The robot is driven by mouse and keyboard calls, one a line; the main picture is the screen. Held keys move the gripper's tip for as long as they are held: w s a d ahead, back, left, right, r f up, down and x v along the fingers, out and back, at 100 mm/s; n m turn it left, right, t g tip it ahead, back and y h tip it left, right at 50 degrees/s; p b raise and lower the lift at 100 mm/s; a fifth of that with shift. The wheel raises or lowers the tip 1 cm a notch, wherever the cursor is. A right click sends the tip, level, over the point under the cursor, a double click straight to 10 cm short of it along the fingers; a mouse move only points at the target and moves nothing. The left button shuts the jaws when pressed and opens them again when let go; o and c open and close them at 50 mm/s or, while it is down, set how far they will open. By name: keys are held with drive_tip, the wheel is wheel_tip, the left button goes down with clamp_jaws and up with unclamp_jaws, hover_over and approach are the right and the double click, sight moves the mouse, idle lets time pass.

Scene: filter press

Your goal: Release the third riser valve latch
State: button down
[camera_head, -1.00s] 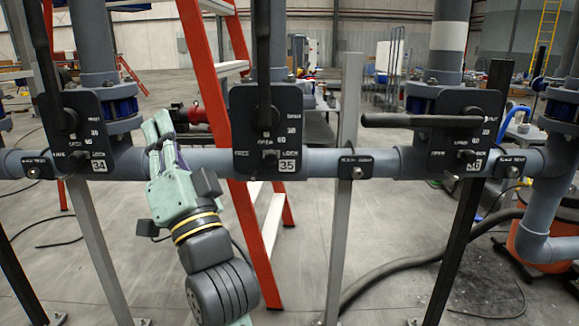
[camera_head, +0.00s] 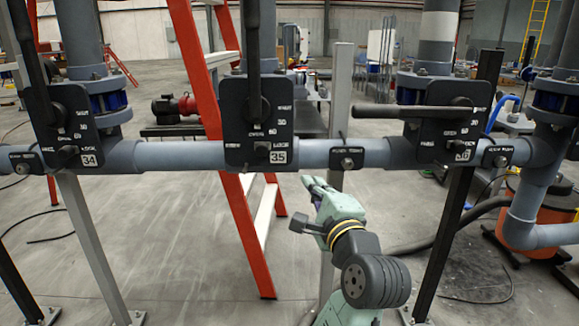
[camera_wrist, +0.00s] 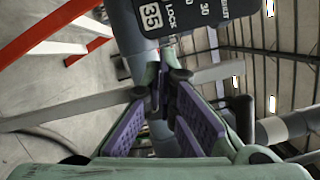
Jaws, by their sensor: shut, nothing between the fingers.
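Three dark valve plates hang on the grey pipe: plate 34 (camera_head: 68,125), plate 35 (camera_head: 258,122) and the right plate (camera_head: 451,125), its number partly hidden. I cannot tell which one counts as the third. Each has a small latch knob low down, near the lock lettering: left (camera_head: 68,153), middle (camera_head: 262,149), right (camera_head: 458,146). The left and middle levers stand upright; the right lever (camera_head: 415,112) lies level, pointing left. My gripper (camera_head: 308,182) is shut and empty, below and right of plate 35, apart from it. In the wrist view, plate 35 (camera_wrist: 205,12) shows beyond the fingertips (camera_wrist: 166,76).
The grey pipe (camera_head: 190,155) runs across above my gripper, with small brackets (camera_head: 347,157) on posts. A grey post (camera_head: 341,85) stands close beside my gripper. An orange ladder (camera_head: 200,80) is behind. Floor between the posts is mostly clear.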

sight(262, 148)
drive_tip(key=w+a+p, duration=0.1)
drive_tip(key=w+a, duration=0.1)
drive_tip(key=w, duration=0.1)
drive_tip(key=w+a+r+p, duration=0.1)
drive_tip(key=w+a, duration=0.1)
drive_tip(key=w, duration=0.1)
drive_tip(key=w+a+p, duration=0.1)
drive_tip(key=w+a, duration=0.1)
drive_tip(key=w, duration=0.1)
drive_tip(key=shift+a+r, duration=0.15)
drive_tip(key=shift+r, duration=0.2)
drive_tip(key=shift+a, duration=0.35)
drive_tip(key=a, duration=0.3)
drive_tip(key=shift+s+a, duration=0.15)
drive_tip(key=shift+a, duration=0.1)
drive_tip(key=shift+d, duration=0.1)
